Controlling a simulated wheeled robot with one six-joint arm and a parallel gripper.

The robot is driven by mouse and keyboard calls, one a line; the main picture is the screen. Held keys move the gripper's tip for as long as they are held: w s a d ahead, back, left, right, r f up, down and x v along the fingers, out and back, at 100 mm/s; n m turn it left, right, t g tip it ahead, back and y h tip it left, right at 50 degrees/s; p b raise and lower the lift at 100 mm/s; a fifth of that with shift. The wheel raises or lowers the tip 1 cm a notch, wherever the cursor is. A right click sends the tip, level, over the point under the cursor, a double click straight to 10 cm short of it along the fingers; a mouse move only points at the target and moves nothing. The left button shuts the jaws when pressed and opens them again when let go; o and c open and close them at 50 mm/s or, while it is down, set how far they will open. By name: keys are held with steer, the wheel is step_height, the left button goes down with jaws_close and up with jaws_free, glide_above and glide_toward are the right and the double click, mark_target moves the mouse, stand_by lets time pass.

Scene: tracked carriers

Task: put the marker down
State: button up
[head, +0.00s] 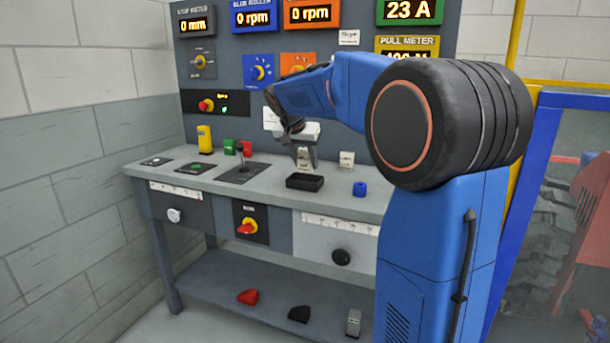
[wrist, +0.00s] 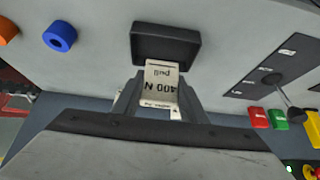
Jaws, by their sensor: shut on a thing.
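The card stands between my two fingers (wrist: 160,98). A small black tray (head: 305,183) lies on the bench just below my gripper in the head view. In the wrist view the tray (wrist: 165,30) is right beyond the card's end. I cannot tell whether the card touches the tray. The tray's inside is dark, with nothing seen in it.
The grey bench (head: 225,178) carries a blue ring (head: 360,189), a small white block (head: 347,159), a lever plate (head: 243,172), green and red blocks and a yellow piece (head: 205,139). A panel of meters and knobs (head: 255,72) rises behind. A lower shelf (head: 215,280) holds loose pieces.

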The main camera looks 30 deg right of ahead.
mark_target(304, 170)
steer(key=shift+f, duration=2.15)
steer(key=shift+f, duration=0.1)
steer(key=o, duration=1.1)
steer(key=shift+c, duration=0.2)
steer(key=v, duration=1.2)
steer(key=shift+s, duration=0.1)
